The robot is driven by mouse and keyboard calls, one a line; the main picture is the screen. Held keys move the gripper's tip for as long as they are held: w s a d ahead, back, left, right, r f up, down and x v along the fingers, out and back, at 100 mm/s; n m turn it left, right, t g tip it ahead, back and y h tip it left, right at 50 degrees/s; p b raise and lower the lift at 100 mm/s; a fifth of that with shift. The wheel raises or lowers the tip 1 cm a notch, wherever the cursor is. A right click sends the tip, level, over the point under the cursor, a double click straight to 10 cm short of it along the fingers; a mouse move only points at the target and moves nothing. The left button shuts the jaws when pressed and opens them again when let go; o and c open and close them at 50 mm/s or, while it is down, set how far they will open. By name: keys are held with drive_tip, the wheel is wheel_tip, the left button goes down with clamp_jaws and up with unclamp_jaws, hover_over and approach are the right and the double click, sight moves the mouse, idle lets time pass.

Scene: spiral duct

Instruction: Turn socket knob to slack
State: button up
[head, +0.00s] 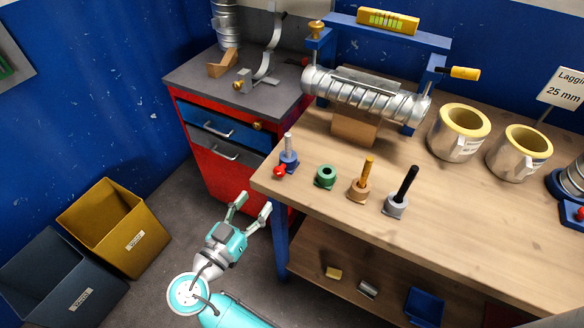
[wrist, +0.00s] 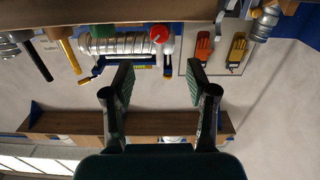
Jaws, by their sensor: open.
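A blue socket (head: 289,160) stands at the left front corner of the workbench with a grey peg upright in it. A red knob (head: 279,170) sits on its front side. In the wrist view the red knob (wrist: 159,33) shows a pale mark on its face, ahead of and between the fingers; its setting cannot be read. My gripper (head: 251,205) is open and empty, off the bench's left front corner and apart from the knob. The wrist view also shows my gripper (wrist: 160,75) with its fingers wide apart.
A spiral duct (head: 365,95) lies behind. A red cabinet (head: 222,168) stands left; bins (head: 118,226) are on the floor.

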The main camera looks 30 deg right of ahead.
sight(277, 174)
drive_tip(key=x, duration=1)
drive_tip(key=shift+w+d, duration=0.15)
drive_tip(key=shift+d, duration=0.1)
clamp_jaws()
